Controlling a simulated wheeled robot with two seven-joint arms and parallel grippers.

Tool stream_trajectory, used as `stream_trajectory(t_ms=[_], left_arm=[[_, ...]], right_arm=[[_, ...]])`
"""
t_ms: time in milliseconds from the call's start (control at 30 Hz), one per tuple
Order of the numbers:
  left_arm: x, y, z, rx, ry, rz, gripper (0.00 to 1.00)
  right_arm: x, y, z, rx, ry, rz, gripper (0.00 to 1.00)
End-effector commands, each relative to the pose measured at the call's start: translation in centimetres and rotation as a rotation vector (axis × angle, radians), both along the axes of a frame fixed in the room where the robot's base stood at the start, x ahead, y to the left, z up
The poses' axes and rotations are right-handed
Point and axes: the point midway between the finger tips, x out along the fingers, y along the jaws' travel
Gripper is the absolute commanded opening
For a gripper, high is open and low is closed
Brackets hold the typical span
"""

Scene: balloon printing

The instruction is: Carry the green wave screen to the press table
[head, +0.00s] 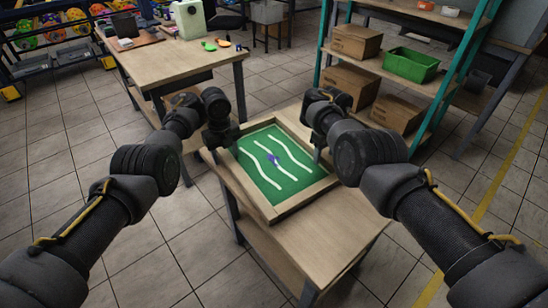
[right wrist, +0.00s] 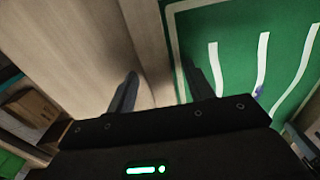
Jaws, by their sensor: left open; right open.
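The green wave screen (head: 268,165) is a wooden-framed green panel with white wavy lines and a small purple mark. It lies on a small wooden table (head: 320,225). My left gripper (head: 222,140) is at the frame's left side, its fingers mostly hidden in the head view. My right gripper (head: 318,148) is at the frame's far right side. In the right wrist view, the right gripper (right wrist: 160,85) is open, with one finger near the green panel (right wrist: 235,50) and the other over pale wood. Contact with the frame cannot be told.
A larger wooden table (head: 180,62) stands behind on the left, with a white-green jug (head: 189,20) and small green and orange items on it. A shelf (head: 395,60) with cardboard boxes and a green crate (head: 411,64) stands at the right. Tiled floor is clear between them.

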Motion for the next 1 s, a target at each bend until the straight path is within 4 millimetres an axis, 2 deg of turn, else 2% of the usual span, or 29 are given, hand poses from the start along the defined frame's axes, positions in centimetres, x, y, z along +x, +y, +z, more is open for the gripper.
stream_trajectory(t_ms=[67,467,833,1000], left_arm=[[0.0,0.0,0.0,0.000,0.000,0.000,0.51],[0.0,0.0,0.0,0.000,0.000,0.000,0.00],[0.0,0.0,0.2,0.000,-0.001,0.001,0.00],[0.0,0.0,1.1,0.000,-0.001,0.001,0.00]], right_arm=[[0.0,0.0,0.0,0.000,0.000,0.000,0.51],[0.0,0.0,0.0,0.000,0.000,0.000,0.00],[0.0,0.0,0.2,0.000,-0.001,0.000,0.00],[0.0,0.0,1.1,0.000,-0.001,0.000,0.00]])
